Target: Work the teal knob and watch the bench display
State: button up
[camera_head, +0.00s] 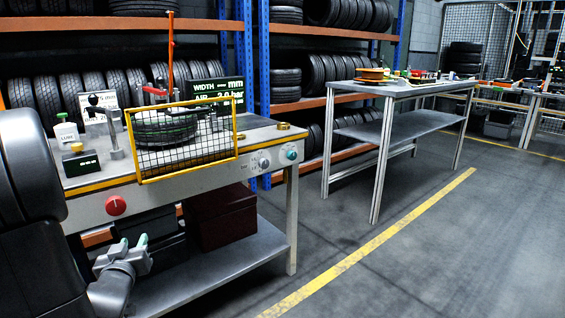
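The teal knob (291,155) sits at the right end of the bench's front panel. The dark bench display (216,90) stands at the back of the bench; its white text reads WIDTH, dashes and mm, then AIR 2.0 bar. The yellow-framed mesh guard hides its lower left part. My gripper (133,244) is low at the left, in front of the bench's lower shelf, well left of and below the teal knob.
A grey knob (263,163) is just left of the teal one, and a red button (116,205) is further left. A yellow mesh guard (185,142) encloses a tyre (164,128). Dark boxes stand on the shelf below. The floor right of the bench is clear.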

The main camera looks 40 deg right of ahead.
aim_at(291, 154)
jog(key=l+u, duration=0.15)
jog(key=l, duration=0.5)
jog(key=l+u, duration=0.15)
jog(key=l, duration=0.5)
jog(key=k+l+u, duration=0.1)
jog(key=l, duration=0.55)
jog(key=l+u, duration=0.15)
jog(key=l, duration=0.45)
jog(key=k+l+u, duration=0.15)
jog(key=l, duration=0.5)
jog(key=k+l+u, duration=0.15)
jog(key=l, duration=0.45)
jog(key=k+l+u, duration=0.15)
jog(key=l, duration=0.45)
jog(key=k+l+u, duration=0.1)
jog(key=k+l, duration=0.15)
jog(key=l, duration=0.3)
